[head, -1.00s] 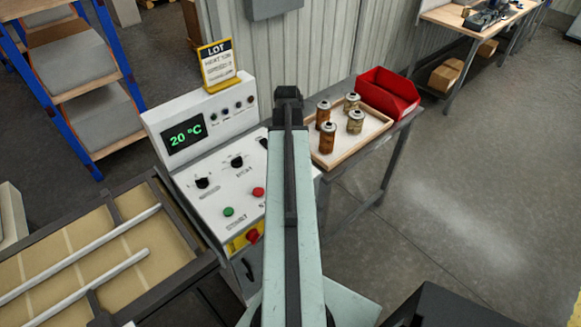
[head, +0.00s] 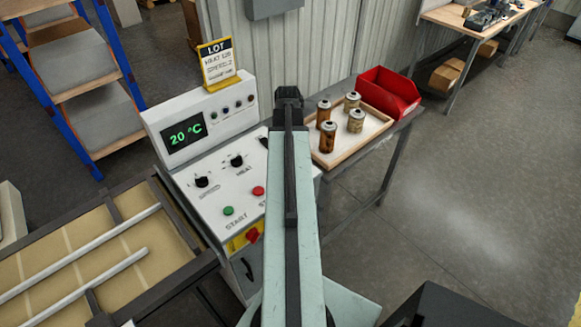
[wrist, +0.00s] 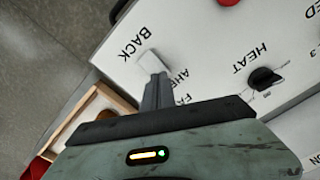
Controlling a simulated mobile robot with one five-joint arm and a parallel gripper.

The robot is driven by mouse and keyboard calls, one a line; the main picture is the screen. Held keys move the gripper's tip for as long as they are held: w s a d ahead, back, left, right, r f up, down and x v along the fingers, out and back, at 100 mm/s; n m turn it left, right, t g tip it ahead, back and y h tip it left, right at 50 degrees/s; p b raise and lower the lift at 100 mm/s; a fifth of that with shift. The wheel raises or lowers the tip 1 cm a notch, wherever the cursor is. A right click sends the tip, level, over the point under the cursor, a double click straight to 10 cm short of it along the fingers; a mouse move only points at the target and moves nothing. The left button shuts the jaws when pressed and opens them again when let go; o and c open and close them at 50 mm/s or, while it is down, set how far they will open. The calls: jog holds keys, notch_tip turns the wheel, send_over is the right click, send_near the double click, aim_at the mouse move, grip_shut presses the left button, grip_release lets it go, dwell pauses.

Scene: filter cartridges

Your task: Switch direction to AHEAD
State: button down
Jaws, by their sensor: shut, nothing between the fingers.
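The white control panel (head: 205,190) stands left of my arm in the head view and fills much of the wrist view. The wrist view shows the BACK label (wrist: 133,41) and a partly covered AHEAD label (wrist: 182,77). A pale grey rocker-like piece (wrist: 149,60) sits between them, which I take for the direction switch; its setting is unclear. My gripper (wrist: 157,80) is shut and empty, its tip right at this piece. I cannot tell whether they touch.
The black HEAT knob (wrist: 263,78) lies right of my gripper. Green (head: 229,211) and red (head: 258,191) buttons sit on the panel front. A wooden tray (head: 335,158) with several cartridges and a red bin (head: 388,92) stand on the table to the right.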

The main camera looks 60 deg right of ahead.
jog(key=shift+f+b, duration=0.85)
jog(key=shift+f, duration=0.05)
notch_tip(320, 180, up, 7)
jog(key=p, duration=0.7)
jog(key=shift+r, duration=0.15)
dwell(0.3)
